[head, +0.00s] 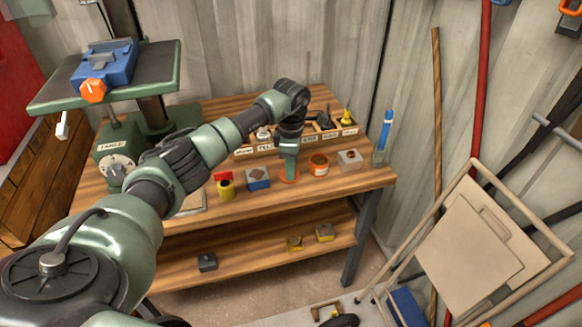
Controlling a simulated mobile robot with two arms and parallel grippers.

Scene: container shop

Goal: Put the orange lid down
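The orange lid (296,180) lies low at the fingertips of my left gripper (289,174), at or just above the workbench top (345,183). The near finger covers the lid's middle, and orange shows at both sides of it. The fingers point down and are seen edge-on, so their gap is hidden. I cannot tell whether they grip the lid or whether it touches the wood. An orange jar with a pale label (319,166) stands just right of the gripper. My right gripper is not in view.
A clear-sided box (349,160) and a blue bottle-like item (384,135) stand right. A divided wooden rack (340,132) is behind. A drill press (118,160) stands at left.

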